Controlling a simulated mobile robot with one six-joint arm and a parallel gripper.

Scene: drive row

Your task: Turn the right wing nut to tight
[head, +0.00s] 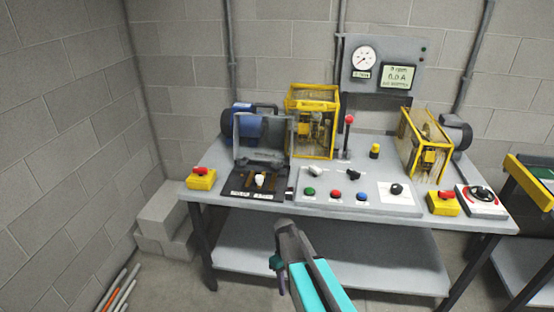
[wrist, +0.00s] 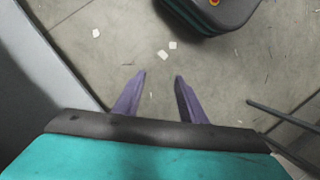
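I cannot pick out a wing nut for certain in either view. The workbench (head: 250,212) carries a blue motor (head: 247,125), a yellow-framed guard (head: 313,93) and a second, tilted yellow guard (head: 427,143) at the right, in the head view. Small fasteners on these are too small to tell. My gripper (wrist: 160,76) points down at the floor in the wrist view, its two purple fingers apart with nothing between them. In the head view my arm is in front of the bench, below its front edge, away from everything on top.
A gauge panel (head: 381,66) stands behind. Pale blocks (head: 163,218) lie left.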

